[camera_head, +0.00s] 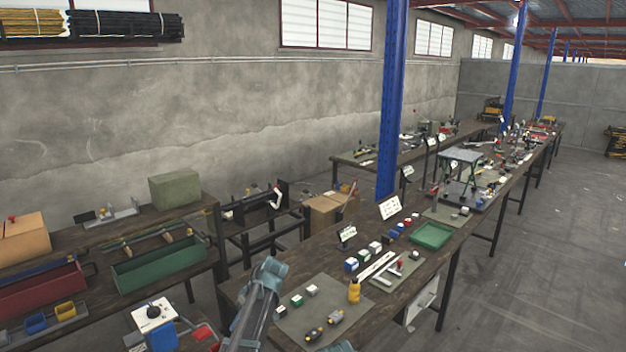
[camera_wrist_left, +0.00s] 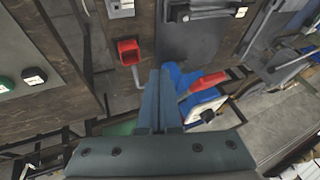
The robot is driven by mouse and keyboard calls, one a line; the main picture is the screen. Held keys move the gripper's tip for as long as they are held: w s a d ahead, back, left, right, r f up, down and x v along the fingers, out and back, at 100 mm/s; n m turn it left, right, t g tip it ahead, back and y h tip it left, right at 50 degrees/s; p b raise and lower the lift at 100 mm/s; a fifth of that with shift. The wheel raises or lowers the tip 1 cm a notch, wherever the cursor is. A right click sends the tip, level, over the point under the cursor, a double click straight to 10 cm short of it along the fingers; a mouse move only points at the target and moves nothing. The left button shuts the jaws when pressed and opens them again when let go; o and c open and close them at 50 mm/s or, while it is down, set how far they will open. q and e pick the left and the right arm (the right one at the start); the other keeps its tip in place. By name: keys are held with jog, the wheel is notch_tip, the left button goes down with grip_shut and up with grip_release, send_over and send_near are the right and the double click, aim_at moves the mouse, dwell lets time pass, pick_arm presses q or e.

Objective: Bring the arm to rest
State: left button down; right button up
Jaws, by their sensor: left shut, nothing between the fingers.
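My left gripper (camera_wrist_left: 160,128) fills the lower middle of the left wrist view, with its two blue-grey fingers side by side and touching. It is shut and nothing shows between the fingers. In the head view a grey-blue arm link (camera_head: 262,290) of mine rises from the bottom edge, in front of the near end of the workbench (camera_head: 440,268). No gripper fingers can be made out in the head view. My right gripper does not show in either view.
A side bench at left carries a green toolbox (camera_head: 160,266). In the left wrist view a red cup-like part (camera_wrist_left: 129,50) lies beyond the fingers. Open floor lies at right.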

pick_arm(q)
jog(key=s+d+f+m+h+b, duration=0.1)
jog(key=s+d+f+m+b, duration=0.1)
jog(key=s, duration=0.7)
jog(key=s+d+f+m+h+b, duration=0.1)
jog(key=s+d+f+m+h, duration=0.1)
jog(key=s+d+f+m, duration=0.2)
jog(key=s+d+f+m+h+b, duration=0.2)
jog(key=s+d+f+m, duration=0.1)
jog(key=s+d+m, duration=0.4)
jog(key=s+d, duration=0.3)
jog(key=s, duration=0.4)
jog(key=shift+s+d+f+m+b, duration=0.2)
jog(key=shift+f+m+b, duration=0.1)
jog(key=shift+m, duration=0.1)
